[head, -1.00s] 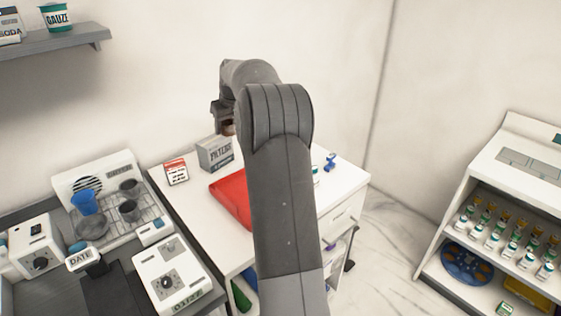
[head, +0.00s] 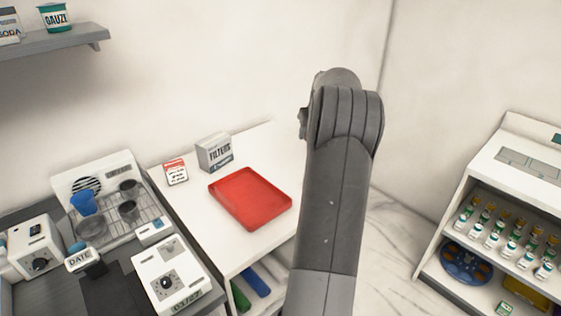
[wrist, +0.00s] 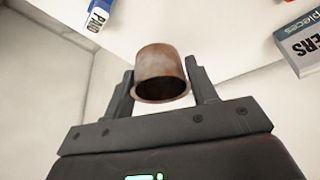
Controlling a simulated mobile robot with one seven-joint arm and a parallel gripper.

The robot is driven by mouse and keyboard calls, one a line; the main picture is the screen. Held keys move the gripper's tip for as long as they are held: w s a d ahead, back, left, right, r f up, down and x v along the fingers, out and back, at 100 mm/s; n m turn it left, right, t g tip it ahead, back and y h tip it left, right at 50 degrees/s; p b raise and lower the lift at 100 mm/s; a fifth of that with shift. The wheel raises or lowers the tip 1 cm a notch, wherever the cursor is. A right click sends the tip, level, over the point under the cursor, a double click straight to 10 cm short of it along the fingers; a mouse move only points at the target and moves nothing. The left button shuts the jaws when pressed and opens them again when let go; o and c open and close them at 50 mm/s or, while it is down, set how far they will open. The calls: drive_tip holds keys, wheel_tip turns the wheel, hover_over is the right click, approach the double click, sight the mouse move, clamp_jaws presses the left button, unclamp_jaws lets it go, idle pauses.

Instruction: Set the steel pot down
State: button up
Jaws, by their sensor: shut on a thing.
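The steel pot (wrist: 160,65) is a small, brownish, worn metal cup with its dark opening towards the wrist camera. My gripper (wrist: 163,82) is shut on it, one finger on each side, in the wrist view. The pot appears held above the white table, whose top (head: 185,205) shows in the head view. In the head view my arm hides both the pot and the gripper's fingers.
A red tray (head: 250,197), a filters box (head: 214,153) and a small red-and-white box (head: 176,172) are on the table. A blue-and-white item (wrist: 98,14) shows in the wrist view. Bare tabletop surrounds the tray. Lab devices (head: 172,275) stand left; a bottle shelf (head: 505,225) stands right.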

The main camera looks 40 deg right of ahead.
drive_tip(key=shift+w+a+f, duration=0.1)
drive_tip(key=shift+w+f, duration=0.05)
drive_tip(key=shift+f, duration=0.3)
hover_over(279, 158)
drive_tip(key=s, duration=0.2)
drive_tip(key=f, duration=0.7)
drive_tip(key=shift+w+a, duration=0.2)
drive_tip(key=shift+w, duration=0.05)
drive_tip(key=shift+f, duration=2)
drive_tip(key=shift+f, duration=0.2)
drive_tip(key=o, duration=1)
drive_tip(key=shift+c, duration=0.2)
